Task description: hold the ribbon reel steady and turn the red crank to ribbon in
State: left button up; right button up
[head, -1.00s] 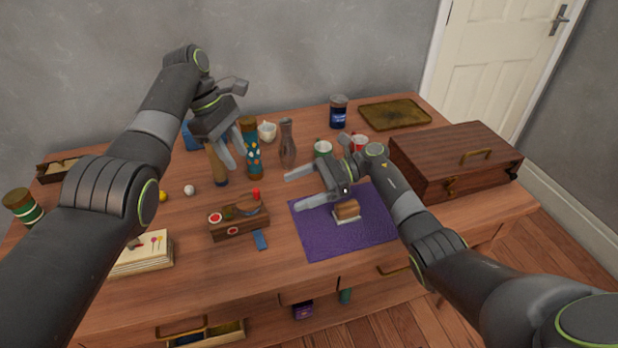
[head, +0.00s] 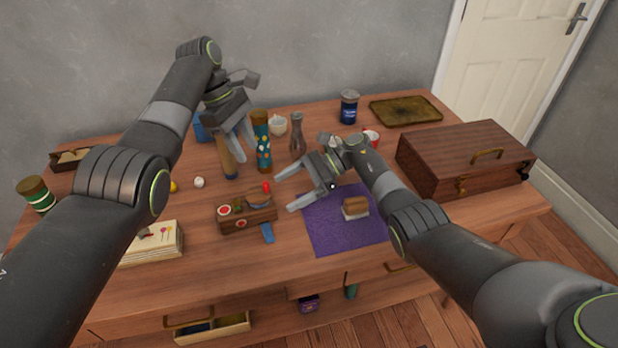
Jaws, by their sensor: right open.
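The ribbon reel (head: 232,222) is a small wooden box with red-and-white round discs, standing on the table in the middle of the head view. Its red crank (head: 266,187) stands up at the back right. A blue ribbon (head: 267,233) hangs out at its front onto the table. My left gripper (head: 240,163) is above and behind the reel, pointing down, apart from it. Its fingers look spread, near a brown upright object. My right gripper (head: 283,192) is open and empty just right of the reel, its fingers pointing left towards the crank without touching.
A patterned tube (head: 262,142) and a grey vase (head: 298,134) stand behind the reel. A purple cloth (head: 335,237) with a brush-like block (head: 355,207) lies to the right. A wooden case (head: 465,155) is further right. Stacked cards (head: 152,245) lie left. Table in front of the reel is clear.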

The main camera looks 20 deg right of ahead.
aim_at(257, 208)
jog(key=x, duration=1)
